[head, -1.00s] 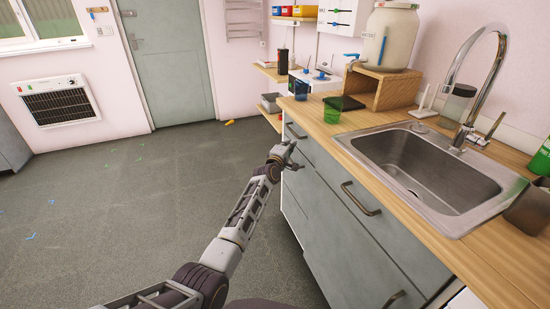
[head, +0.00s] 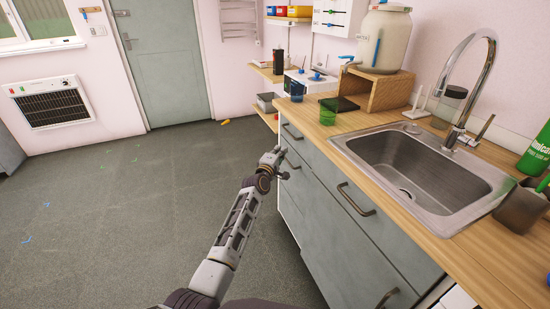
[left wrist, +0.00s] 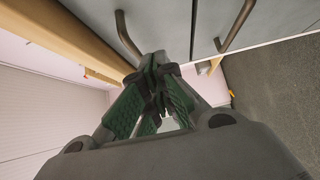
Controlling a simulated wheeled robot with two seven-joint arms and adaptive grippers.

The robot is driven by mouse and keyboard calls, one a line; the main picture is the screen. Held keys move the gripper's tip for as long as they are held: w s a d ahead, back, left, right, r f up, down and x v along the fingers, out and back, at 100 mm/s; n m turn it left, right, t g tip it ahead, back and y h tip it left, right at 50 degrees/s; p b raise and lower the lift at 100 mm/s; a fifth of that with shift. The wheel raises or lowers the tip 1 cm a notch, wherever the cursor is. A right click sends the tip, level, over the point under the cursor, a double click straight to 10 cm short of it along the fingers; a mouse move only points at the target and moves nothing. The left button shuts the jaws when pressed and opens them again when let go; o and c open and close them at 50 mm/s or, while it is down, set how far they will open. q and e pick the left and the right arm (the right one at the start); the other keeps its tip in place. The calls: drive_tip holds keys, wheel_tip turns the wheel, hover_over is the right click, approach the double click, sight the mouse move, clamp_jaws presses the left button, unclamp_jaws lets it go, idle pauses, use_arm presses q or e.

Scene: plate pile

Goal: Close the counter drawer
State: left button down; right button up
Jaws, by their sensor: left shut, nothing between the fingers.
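The counter's grey drawer front (head: 304,155) is below the wooden worktop, at the far end of the cabinet. Its dark bar handle (head: 292,131) shows above my left gripper (head: 279,156). I see no clear gap around the front; it looks about flush with the cabinet. My left gripper is shut and empty, close to the far end of the cabinet front; I cannot tell whether it touches. In the left wrist view, the shut fingers (left wrist: 158,66) point toward the grey fronts, just below a bar handle (left wrist: 127,38). My right gripper is not in view.
A steel sink (head: 425,165) is set in the worktop (head: 345,140). A green cup (head: 328,112) stands near its far left. A nearer bar handle (head: 356,199) sticks out from the cabinet. The grey floor (head: 120,220) on the left is mostly clear.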

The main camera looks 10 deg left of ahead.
use_arm(q)
drive_tip(key=shift+s+a+p, duration=0.25)
drive_tip(key=shift+s+p, duration=0.15)
drive_tip(key=shift+s, duration=0.95)
drive_tip(key=shift+s+a+p, duration=0.25)
drive_tip(key=shift+s+p, duration=0.1)
drive_tip(key=shift+s, duration=0.95)
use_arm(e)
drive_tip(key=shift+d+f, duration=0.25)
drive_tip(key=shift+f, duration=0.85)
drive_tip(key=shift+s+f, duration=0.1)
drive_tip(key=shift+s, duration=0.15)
